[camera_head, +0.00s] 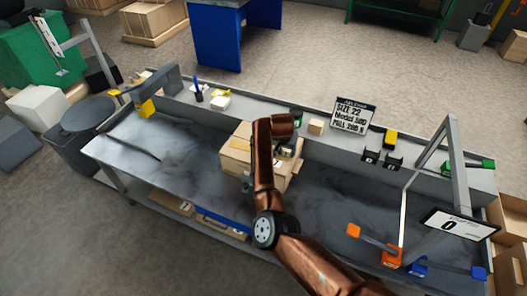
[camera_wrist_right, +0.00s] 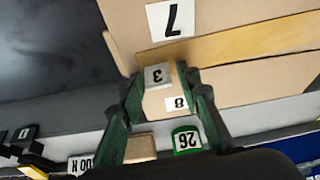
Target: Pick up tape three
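In the right wrist view, which is upside down, a small block-like piece with a grey label "3" (camera_wrist_right: 157,76) is between the fingertips of my right gripper (camera_wrist_right: 161,86). The fingers stand apart on either side of it. I cannot tell whether they touch it. A tan piece labelled "8" (camera_wrist_right: 176,104) shows just beyond, also between the fingers. In the head view my right arm reaches over the bench to a cardboard box (camera_head: 238,158), and its own links hide the fingers and the piece. My left gripper is not in view.
The box labelled "7" (camera_wrist_right: 165,20) is close to the fingertips. A green piece marked "26" (camera_wrist_right: 187,140) is near the right finger. A grey bench (camera_head: 130,140) has a raised back shelf with a sign (camera_head: 352,115). A frame with a display (camera_head: 460,225) stands at right. The bench's left part is mostly clear.

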